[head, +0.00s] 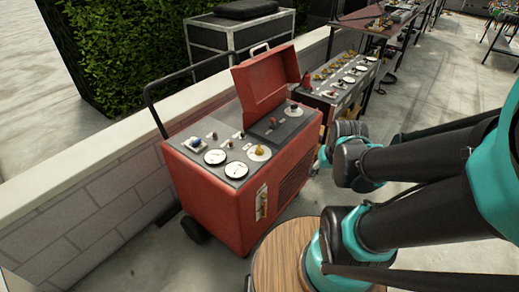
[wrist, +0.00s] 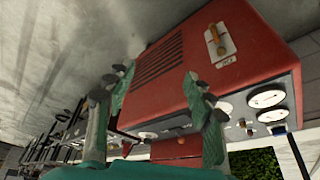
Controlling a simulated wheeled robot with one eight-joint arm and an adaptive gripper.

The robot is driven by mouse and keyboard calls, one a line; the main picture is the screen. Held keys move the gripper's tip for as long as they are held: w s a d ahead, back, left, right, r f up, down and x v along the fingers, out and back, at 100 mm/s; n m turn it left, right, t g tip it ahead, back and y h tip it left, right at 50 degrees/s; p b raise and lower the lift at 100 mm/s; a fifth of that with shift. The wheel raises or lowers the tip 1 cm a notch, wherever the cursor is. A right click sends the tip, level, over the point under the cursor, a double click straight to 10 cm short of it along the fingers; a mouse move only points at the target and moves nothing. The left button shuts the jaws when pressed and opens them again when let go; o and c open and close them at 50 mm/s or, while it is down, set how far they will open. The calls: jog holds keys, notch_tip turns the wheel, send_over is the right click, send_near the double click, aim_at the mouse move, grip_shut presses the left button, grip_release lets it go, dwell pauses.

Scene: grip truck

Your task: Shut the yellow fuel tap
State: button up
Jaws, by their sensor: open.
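A red cart-like machine (head: 215,205) stands in the middle of the head view. A yellow tap (head: 262,203) sits on a pale labelled plate on its side, below the top panel. A second yellow knob (head: 259,151) sits on a round white dial on top; I cannot read which is marked fuel. In the wrist view, which looks upside down, the yellow tap (wrist: 216,40) on its white plate is beyond the fingers, near the top. My gripper (wrist: 158,84) is open and empty, its teal fingers apart from the tap. The gripper is not clearly visible in the head view.
The machine has a raised red lid (head: 268,85), white gauges (head: 236,170) and a black push handle. A second panel unit (head: 345,78) stands behind it. A low block wall (head: 85,215) runs along the left. Concrete floor is open at the right.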

jog(key=shift+w, duration=0.1)
jog(key=shift+c, duration=1.1)
jog(key=shift+n+g, duration=0.4)
jog(key=shift+g, duration=0.5)
jog(key=w+a+r, duration=0.2)
jog(key=w, duration=0.2)
jog(key=w+a+r, duration=0.2)
jog(key=w+a, duration=0.1)
jog(key=w, duration=0.1)
jog(key=w+a+r, duration=0.2)
jog(key=w, duration=0.2)
jog(key=shift+a, duration=0.3)
jog(key=shift+c, duration=1)
notch_tip(320, 180, up, 4)
jog(key=f+n+g, duration=0.1)
jog(key=g, duration=0.1)
send_over(259, 147)
notch_tip(259, 147, down, 17)
jog(key=shift+s+d+r, duration=0.1)
jog(key=shift+c, duration=0.3)
grip_shut()
